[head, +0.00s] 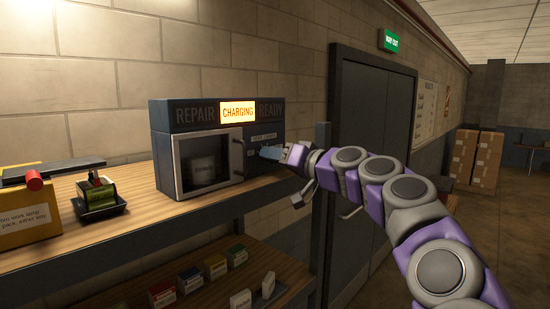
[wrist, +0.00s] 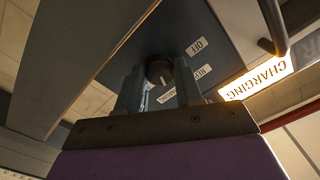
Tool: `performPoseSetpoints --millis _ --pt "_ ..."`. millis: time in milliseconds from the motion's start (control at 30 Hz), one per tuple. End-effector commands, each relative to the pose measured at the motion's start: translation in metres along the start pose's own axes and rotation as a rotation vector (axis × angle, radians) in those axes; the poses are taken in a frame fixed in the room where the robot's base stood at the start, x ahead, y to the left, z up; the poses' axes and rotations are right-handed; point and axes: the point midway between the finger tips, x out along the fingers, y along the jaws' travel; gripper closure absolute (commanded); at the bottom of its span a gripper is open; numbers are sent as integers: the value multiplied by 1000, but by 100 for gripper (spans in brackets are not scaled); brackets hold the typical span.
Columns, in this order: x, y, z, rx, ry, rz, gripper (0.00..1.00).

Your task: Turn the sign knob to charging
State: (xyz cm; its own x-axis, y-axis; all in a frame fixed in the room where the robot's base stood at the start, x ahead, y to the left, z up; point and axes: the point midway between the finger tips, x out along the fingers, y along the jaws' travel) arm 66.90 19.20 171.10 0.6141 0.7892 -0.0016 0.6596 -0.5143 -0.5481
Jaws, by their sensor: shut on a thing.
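The sign box (head: 158,141) stands on the shelf with a glass-fronted door on its left part. Its top strip reads REPAIR, CHARGING and READY. The CHARGING panel (head: 238,112) is lit orange-white; the other two words are dark. The lit panel also shows in the wrist view (wrist: 258,78). The sign knob (wrist: 159,71) is dark and round with a pale pointer line, on the box's front panel, with small white labels beside it. My gripper (wrist: 160,90) has its two fingers on either side of the knob, shut on it. In the head view my gripper (head: 272,153) hides the knob.
The wooden shelf (head: 135,210) holds a yellow box (head: 30,212) and a small black tray with a green-labelled pack (head: 98,195) at left. Several small boxes (head: 190,280) sit on the lower shelf. A dark door (head: 368,130) is right of the shelf.

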Motion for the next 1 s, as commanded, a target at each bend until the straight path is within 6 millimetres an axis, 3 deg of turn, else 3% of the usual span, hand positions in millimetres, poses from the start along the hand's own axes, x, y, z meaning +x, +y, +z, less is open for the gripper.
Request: performPoseSetpoints --millis 200,233,467,767,1000 --pt "0 1 -1 0 2 2 95" --pt "0 1 -1 0 2 2 62" --pt "-1 0 0 -1 2 1 40" --pt "-2 0 0 -1 2 1 39" --pt "-28 0 -1 -1 5 1 39"
